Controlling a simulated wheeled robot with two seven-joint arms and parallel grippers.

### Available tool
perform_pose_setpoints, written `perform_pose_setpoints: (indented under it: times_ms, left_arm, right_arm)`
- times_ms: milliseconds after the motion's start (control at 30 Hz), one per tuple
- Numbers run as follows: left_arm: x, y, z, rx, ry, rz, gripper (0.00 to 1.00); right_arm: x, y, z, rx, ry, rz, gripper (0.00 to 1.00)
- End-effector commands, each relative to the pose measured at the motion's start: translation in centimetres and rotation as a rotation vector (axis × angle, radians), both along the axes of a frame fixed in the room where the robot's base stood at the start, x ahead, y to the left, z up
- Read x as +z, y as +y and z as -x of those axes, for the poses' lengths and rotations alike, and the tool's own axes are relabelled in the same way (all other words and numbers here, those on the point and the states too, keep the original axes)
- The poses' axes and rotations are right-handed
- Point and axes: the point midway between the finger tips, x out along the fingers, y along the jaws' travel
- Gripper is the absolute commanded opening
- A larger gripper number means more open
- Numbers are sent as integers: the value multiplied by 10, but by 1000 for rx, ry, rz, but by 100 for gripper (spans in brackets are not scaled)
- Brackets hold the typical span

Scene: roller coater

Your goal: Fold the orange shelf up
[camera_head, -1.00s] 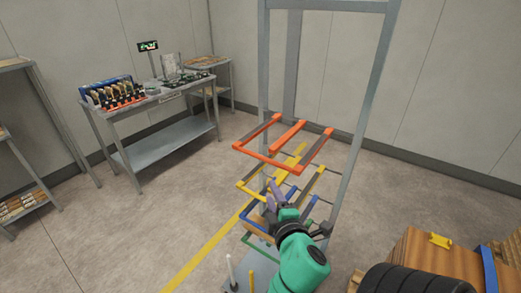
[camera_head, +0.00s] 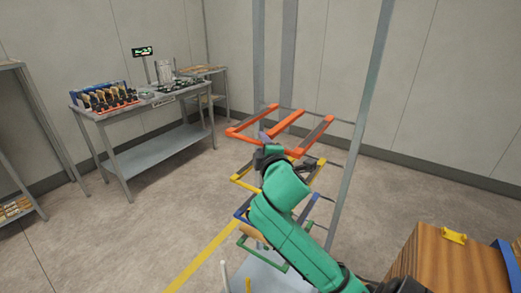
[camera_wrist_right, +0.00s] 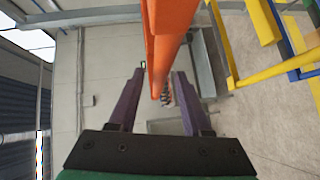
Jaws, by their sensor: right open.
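The orange shelf (camera_head: 288,122) is an open frame of orange bars on the grey upright rack, lying roughly level above the yellow shelf. My right gripper (camera_head: 263,137) is at the near front edge of the orange shelf, and my green arm hides part of the lower shelves. In the right wrist view, an orange bar (camera_wrist_right: 171,35) runs between the two purple fingers of the open right gripper (camera_wrist_right: 159,74). I cannot tell whether the fingers touch the bar. My left gripper is not in view.
The rack's grey post (camera_head: 362,125) stands right of the shelves. The yellow shelf (camera_head: 240,180) and blue and green ones are below. A workbench (camera_head: 150,150) is at the left, and a wooden crate (camera_head: 450,262) at the lower right. Open floor lies left of the rack.

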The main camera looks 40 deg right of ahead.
Motion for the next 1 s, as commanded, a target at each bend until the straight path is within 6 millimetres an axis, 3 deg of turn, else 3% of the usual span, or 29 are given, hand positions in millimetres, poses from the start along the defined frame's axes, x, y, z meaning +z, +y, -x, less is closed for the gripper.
perform_pose_setpoints:
  times_ms: [133, 367, 500, 1000]
  left_arm:
    - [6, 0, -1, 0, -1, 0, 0]
    - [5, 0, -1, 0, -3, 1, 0]
    - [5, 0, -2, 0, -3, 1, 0]
    - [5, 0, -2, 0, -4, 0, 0]
  right_arm:
    - [-1, -7, -13, 0, 0, -1, 49]
    - [-2, -7, -15, 2, -1, -1, 49]
    - [-2, -7, -14, 2, -1, -1, 0]
    - [-3, -7, -14, 1, 0, -1, 0]
